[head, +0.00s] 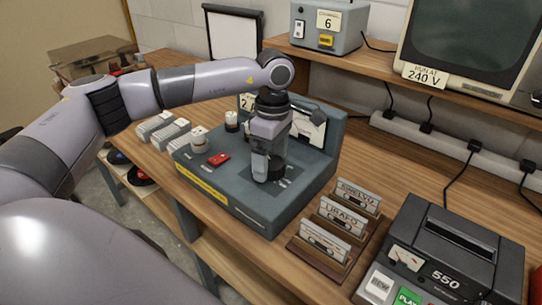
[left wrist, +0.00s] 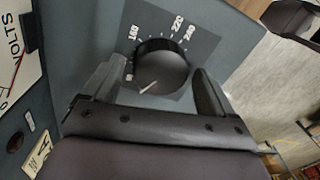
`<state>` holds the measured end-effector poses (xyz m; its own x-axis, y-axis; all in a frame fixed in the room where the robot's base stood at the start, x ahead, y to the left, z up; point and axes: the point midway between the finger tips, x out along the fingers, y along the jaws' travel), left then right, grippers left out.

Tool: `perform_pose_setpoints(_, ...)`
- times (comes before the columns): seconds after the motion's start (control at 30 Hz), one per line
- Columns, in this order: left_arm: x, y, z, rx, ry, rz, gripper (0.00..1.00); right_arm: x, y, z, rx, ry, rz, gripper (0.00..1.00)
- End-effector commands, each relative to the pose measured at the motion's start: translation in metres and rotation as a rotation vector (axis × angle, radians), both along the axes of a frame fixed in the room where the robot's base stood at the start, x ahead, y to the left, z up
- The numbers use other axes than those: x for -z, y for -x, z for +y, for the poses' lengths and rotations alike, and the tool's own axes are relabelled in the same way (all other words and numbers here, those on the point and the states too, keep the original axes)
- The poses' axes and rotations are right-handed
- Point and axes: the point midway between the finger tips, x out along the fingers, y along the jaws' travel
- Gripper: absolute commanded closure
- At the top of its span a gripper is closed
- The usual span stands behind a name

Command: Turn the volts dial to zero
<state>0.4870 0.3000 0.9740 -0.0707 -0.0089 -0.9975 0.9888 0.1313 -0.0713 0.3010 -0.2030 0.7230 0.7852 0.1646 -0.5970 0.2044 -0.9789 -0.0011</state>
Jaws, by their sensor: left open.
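The black round volts dial (left wrist: 162,65) sits on a grey panel with a printed scale; 160, 220 and 240 can be read. Its white pointer line points to the lower left in the left wrist view, and the marks there are too small to read. My left gripper (left wrist: 160,88) is open, with one finger on each side of the dial; whether they touch it I cannot tell. In the head view my left gripper (head: 268,172) points down over the blue-grey console (head: 225,190) and hides most of the dial. A meter marked VOLTS (left wrist: 14,62) is partly visible.
Cassettes in a wooden rack (head: 325,262) and a dark tape unit (head: 455,250) stand to the right. A shelf (head: 390,65) with a monitor is behind.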

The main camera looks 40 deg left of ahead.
Motion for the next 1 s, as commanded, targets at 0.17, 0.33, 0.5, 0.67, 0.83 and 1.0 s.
perform_pose_setpoints(0.17, -0.0003, 0.0, -0.0001, 0.0, 0.0, 0.0, 0.56, -0.0004, -0.0008, 0.0001, 0.0, 0.0, -0.002, 0.57)
perform_pose_setpoints(0.33, -0.0005, 0.0001, -0.0001, -0.001, 0.0, 0.001, 0.69, -0.0005, -0.0009, 0.0001, 0.0, 0.0, -0.002, 0.57)
perform_pose_setpoints(0.5, -0.0006, 0.0002, -0.0002, -0.02, 0.001, 0.001, 0.69, -0.0001, -0.001, 0.0001, 0.0, 0.0, -0.002, 0.57)
perform_pose_setpoints(0.67, -0.0005, 0.0005, -0.0001, -0.083, 0.001, 0.002, 0.69, 0.0009, -0.0011, 0.0001, 0.0, -0.001, -0.003, 0.57)
perform_pose_setpoints(0.83, -0.0003, 0.0008, -0.0001, -0.2, 0.002, 0.002, 0.69, 0.0027, -0.0011, 0.0, 0.0, -0.001, -0.003, 0.57)
perform_pose_setpoints(1.0, -0.0006, 0.0011, 0.0001, -0.354, 0.002, 0.001, 0.69, 0.0046, -0.0011, 0.0, 0.0, -0.001, -0.003, 0.57)
